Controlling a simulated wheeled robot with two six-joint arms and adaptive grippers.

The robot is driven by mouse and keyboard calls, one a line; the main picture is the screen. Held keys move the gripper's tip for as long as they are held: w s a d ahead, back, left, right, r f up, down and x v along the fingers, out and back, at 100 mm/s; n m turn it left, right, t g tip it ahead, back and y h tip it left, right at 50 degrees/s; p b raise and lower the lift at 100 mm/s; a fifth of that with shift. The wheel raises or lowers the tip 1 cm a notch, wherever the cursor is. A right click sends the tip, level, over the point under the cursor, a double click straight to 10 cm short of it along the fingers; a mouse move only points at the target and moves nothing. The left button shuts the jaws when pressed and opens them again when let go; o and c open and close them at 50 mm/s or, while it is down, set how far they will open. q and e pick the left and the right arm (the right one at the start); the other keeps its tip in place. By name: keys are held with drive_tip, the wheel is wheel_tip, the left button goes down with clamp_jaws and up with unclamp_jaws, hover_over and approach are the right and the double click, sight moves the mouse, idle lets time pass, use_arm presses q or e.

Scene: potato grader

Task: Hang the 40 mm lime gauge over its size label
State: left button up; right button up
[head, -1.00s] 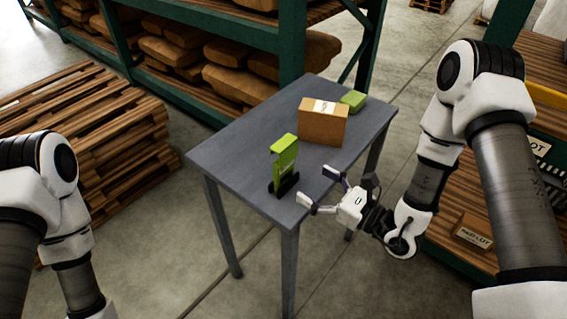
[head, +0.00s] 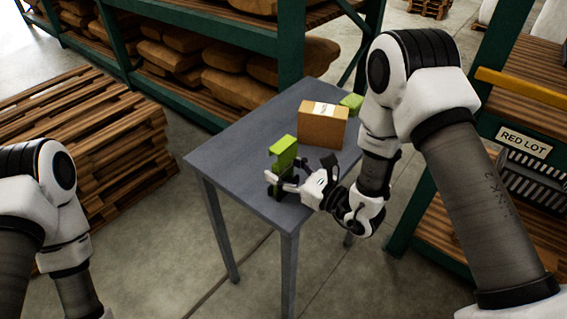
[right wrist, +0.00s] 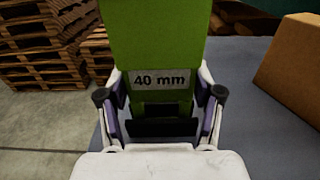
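The lime gauge (head: 284,150) stands upright in a dark stand near the front of the grey table. In the right wrist view the gauge (right wrist: 155,40) fills the upper middle and carries a white "40 mm" plate (right wrist: 161,79). My right gripper (head: 283,186) is at its lower part. In the right wrist view its fingers (right wrist: 160,112) are spread, one on each side of the gauge; whether the pads touch it I cannot tell. My left arm shows at the left edge, but its gripper is out of view. I cannot make out a separate size label.
A cardboard box (head: 322,128) and a green block (head: 352,102) stand farther back on the grey table (head: 225,160). Pallets (head: 100,150) are stacked at left. A sack rack (head: 290,50) stands behind, and a rack with a "RED LOT" sign (head: 524,142) at right.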

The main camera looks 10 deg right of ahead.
sight(289, 156)
drive_tip(key=shift+r, duration=0.1)
drive_tip(key=shift+c, duration=0.2)
drive_tip(key=shift+r+p, duration=1.6)
drive_tip(key=shift+r, duration=0.8)
drive_tip(key=shift+s+d, duration=0.2)
drive_tip(key=v, duration=1.1)
drive_tip(key=shift+s+d, duration=0.2)
